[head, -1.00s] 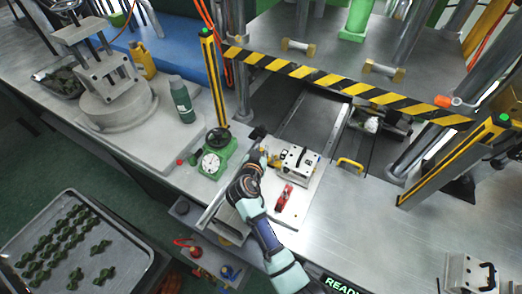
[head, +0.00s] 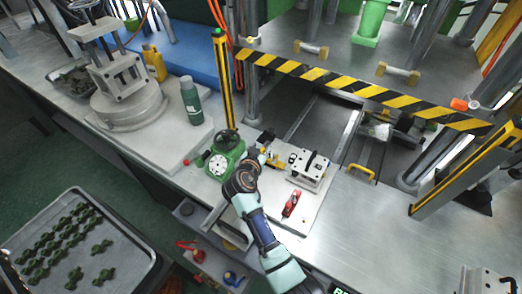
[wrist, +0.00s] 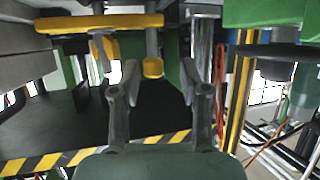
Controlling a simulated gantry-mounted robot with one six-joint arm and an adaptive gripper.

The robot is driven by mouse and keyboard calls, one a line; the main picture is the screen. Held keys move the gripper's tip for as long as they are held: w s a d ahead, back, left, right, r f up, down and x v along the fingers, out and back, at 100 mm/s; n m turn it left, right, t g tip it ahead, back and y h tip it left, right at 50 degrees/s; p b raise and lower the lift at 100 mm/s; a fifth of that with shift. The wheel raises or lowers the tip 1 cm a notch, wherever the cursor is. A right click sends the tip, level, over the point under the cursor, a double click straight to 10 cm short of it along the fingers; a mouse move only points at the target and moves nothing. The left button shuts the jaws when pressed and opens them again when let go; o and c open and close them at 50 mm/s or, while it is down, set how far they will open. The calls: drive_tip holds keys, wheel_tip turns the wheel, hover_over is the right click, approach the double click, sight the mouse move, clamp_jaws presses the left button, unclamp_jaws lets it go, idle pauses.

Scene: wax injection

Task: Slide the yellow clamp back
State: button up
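In the head view, the yellow clamp (head: 272,158) is small, at the left side of the metal mould block (head: 310,167) on the light plate. My gripper (head: 262,157) is right beside it, and the arm partly hides it. In the wrist view, a yellow bar (wrist: 95,22) crosses the top, with a yellow knob (wrist: 152,68) hanging below it. The knob appears in the gap between my two fingertips (wrist: 160,75). The fingers are apart, with visible gaps to the knob. I cannot tell its depth relative to the tips.
A green dial gauge (head: 220,163) stands close left of my arm. A red toggle clamp (head: 291,204) lies on the plate's front. A black-yellow striped bar (head: 330,78) crosses above the press opening. A yellow handle (head: 361,172) is to the right.

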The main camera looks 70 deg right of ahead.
drive_tip(key=shift+s, duration=0.1)
drive_tip(key=v, duration=1.2)
